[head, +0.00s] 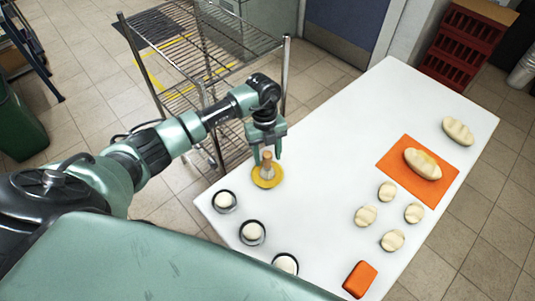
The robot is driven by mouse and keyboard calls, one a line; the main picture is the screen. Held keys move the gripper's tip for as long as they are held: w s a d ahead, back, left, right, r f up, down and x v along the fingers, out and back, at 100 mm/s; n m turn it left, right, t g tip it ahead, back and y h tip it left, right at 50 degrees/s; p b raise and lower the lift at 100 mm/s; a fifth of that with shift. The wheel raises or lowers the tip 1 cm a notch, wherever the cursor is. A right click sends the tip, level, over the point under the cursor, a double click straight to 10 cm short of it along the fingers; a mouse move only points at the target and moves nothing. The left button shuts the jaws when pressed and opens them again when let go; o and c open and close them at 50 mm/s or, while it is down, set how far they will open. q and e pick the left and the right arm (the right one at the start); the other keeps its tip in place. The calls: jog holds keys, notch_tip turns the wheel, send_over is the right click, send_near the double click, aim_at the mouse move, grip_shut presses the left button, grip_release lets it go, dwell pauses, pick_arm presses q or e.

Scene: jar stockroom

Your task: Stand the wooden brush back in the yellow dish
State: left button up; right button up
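The wooden brush (267,169) stands upright in the yellow dish (268,183), near the left edge of the white table. It has a tan handle and a paler, wider lower part. My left gripper (267,161) points down right above the dish. Its two fingers are apart, one on each side of the brush handle, with a small gap seeming to show beside it. The gripper looks open. My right gripper is not in view.
The white table (320,200) holds three dark dishes with pale balls, several dough lumps, an orange mat (396,174) with a loaf, another loaf (457,131) and an orange block (360,279). A wire rack (190,50) stands behind my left arm.

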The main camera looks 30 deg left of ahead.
pick_arm(q)
jog(key=shift+r, duration=0.1)
notch_tip(320, 180, up, 12)
jog(key=w+a+b, duration=0.1)
jog(key=b, duration=0.1)
jog(key=shift+w+a, duration=0.15)
